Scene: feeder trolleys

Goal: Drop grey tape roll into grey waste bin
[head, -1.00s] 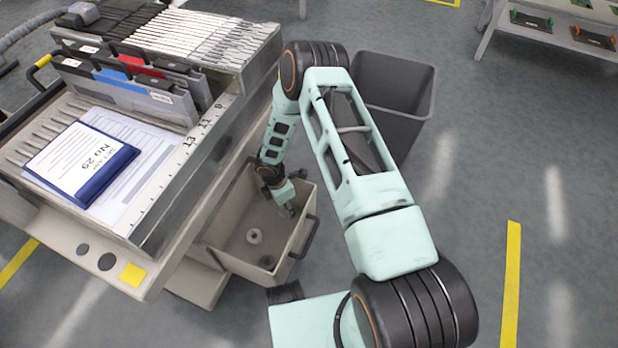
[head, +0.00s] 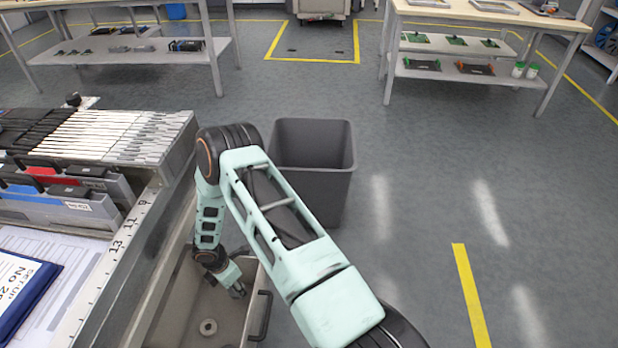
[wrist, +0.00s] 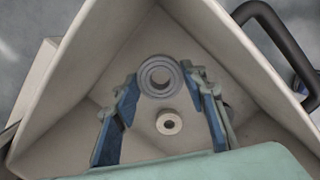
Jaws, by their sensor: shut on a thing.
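My gripper (head: 237,290) is inside the open grey drawer (head: 256,310) of the trolley, pointing down. In the wrist view its blue-padded fingers (wrist: 160,82) are shut on a grey tape roll (wrist: 159,72), a ring held between the fingertips. The held roll cannot be made out in the head view. A smaller, paler ring (wrist: 169,123) lies on the drawer floor; it also shows in the head view (head: 208,327). The grey waste bin (head: 338,185) stands on the floor beyond the drawer, upright and open, partly hidden by my arm.
The trolley top at left carries files, a blue clipboard (head: 28,300) and a ruler edge (head: 118,245). The drawer's dark handle (head: 262,315) is at its right side. Benches (head: 480,15) stand at the back. The floor right of the bin is clear.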

